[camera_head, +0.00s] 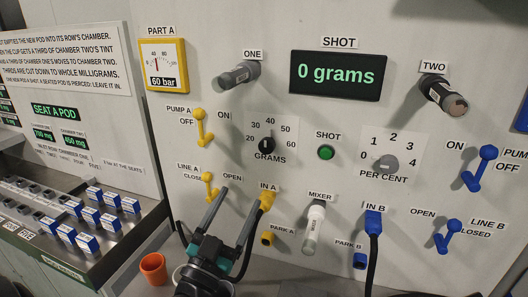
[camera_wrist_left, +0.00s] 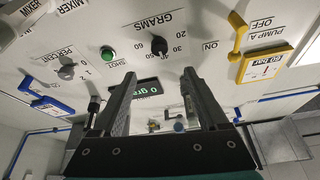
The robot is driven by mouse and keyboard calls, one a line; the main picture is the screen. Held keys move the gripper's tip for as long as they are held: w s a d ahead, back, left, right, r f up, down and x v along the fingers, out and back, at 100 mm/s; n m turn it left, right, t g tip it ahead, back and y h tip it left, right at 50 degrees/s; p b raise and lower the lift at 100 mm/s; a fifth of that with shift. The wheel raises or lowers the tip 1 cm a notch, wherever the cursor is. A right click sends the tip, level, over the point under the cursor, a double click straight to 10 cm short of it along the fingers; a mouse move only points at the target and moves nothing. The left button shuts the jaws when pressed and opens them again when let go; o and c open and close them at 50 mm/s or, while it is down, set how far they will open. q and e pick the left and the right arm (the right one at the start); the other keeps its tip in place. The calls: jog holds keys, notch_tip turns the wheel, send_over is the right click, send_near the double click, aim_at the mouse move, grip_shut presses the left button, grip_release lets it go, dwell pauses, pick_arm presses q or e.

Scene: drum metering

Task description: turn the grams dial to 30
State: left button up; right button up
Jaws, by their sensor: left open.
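The grams dial is a small black knob (camera_head: 266,144) on the grey panel, with a scale from 20 to 60 around it. I cannot make out clearly which number it points to. It also shows in the left wrist view (camera_wrist_left: 158,45), upside down and ahead of the fingers. My left gripper (camera_head: 240,199) is open and empty, in front of the panel, below and left of the dial. Its fingers also show in the left wrist view (camera_wrist_left: 158,76), apart from the dial. The shot display (camera_head: 336,75) reads 0 grams. My right gripper is not in view.
The green shot button (camera_head: 326,152) and per cent dial (camera_head: 385,162) are right of the grams dial. Yellow pump A (camera_head: 201,127) and line A (camera_head: 209,186) levers stick out at left.

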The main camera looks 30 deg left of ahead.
aim_at(265, 150)
pick_arm(q)
jog(key=p+x, duration=0.1)
jog(key=x, duration=1.4)
jog(key=shift+f+p, duration=0.1)
jog(key=shift+p, duration=0.25)
jog(key=shift+c, duration=0.3)
grip_shut()
